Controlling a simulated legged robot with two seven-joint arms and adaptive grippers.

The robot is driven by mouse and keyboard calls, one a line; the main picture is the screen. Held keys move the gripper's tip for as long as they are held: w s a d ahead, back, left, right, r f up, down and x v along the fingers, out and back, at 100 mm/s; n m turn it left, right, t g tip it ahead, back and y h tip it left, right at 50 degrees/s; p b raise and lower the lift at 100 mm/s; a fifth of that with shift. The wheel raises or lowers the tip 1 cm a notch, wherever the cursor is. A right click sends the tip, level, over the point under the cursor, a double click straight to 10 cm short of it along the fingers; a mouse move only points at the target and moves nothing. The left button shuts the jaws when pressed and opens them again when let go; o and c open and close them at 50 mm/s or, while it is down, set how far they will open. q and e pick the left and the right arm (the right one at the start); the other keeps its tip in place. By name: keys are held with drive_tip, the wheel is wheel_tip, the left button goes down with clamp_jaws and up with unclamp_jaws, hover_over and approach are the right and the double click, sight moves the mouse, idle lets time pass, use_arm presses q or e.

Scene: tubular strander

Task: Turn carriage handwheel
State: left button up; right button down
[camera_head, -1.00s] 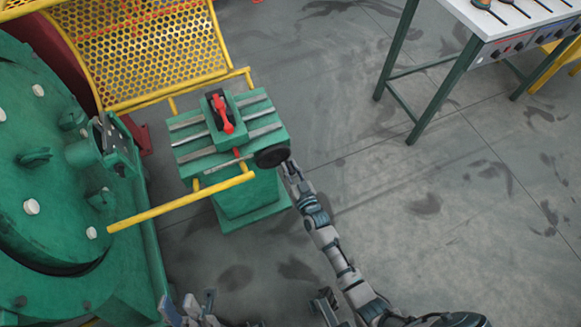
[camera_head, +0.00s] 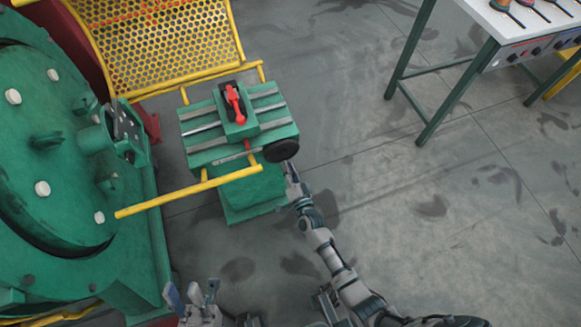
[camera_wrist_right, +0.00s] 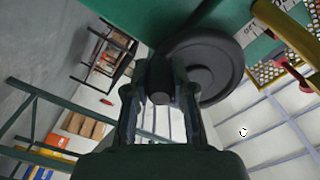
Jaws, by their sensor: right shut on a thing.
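The carriage handwheel (camera_head: 281,150) is a dark round wheel on the right side of the green carriage (camera_head: 205,140). My right gripper (camera_head: 290,168) is at the wheel's lower right rim. In the right wrist view the handwheel (camera_wrist_right: 205,65) is behind my gripper (camera_wrist_right: 160,82), whose two fingers are shut on the dark, round-ended handle (camera_wrist_right: 160,97) of the wheel. A red lever (camera_head: 236,103) stands on the carriage's top block. My left gripper (camera_head: 195,298) is low at the left, empty, with its fingers spread apart.
A large green round machine part (camera_head: 55,150) fills the left side. A yellow rail (camera_head: 185,192) and a yellow mesh guard (camera_head: 160,45) stand near the carriage. A workbench (camera_head: 500,50) with tools is at the upper right. The floor between is clear.

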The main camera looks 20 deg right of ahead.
drive_tip(key=shift+s+a+f+m, duration=0.1)
drive_tip(key=shift+a+f+m, duration=0.15)
drive_tip(key=shift+f+m, duration=0.15)
drive_tip(key=c, duration=1)
unclamp_jaws()
drive_tip(key=shift+r, duration=0.15)
drive_tip(key=s, duration=1.2)
drive_tip(key=shift+d, duration=0.25)
drive_tip(key=shift+w, duration=0.1)
